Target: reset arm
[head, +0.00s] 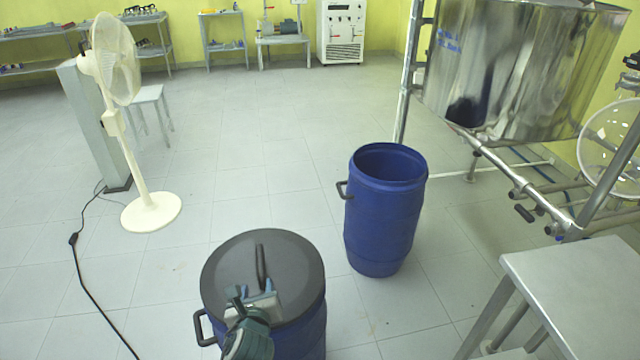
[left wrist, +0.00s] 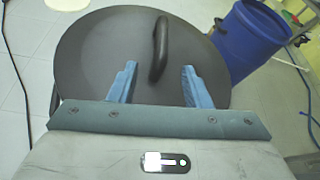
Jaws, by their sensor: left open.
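My left gripper (head: 256,288) is over the black lid of the near blue barrel, its arm coming in from the bottom. In the left wrist view its two blue fingers (left wrist: 155,84) are apart, with nothing held between them. The black lid (head: 225,264) lies on the near blue barrel (head: 316,335). The lid's upright handle (head: 260,265) stands just beyond the fingertips; in the left wrist view the handle (left wrist: 159,47) appears ahead of the gap between the fingers. Whether a finger touches the lid I cannot tell. My right gripper is not in view.
An open blue barrel (head: 383,225) stands behind and right of the lidded one. A white fan (head: 150,210) stands left, with a black cable (head: 88,283) on the floor. A steel vessel (head: 510,75) on a frame and a grey table (head: 580,285) are right. The middle floor is clear.

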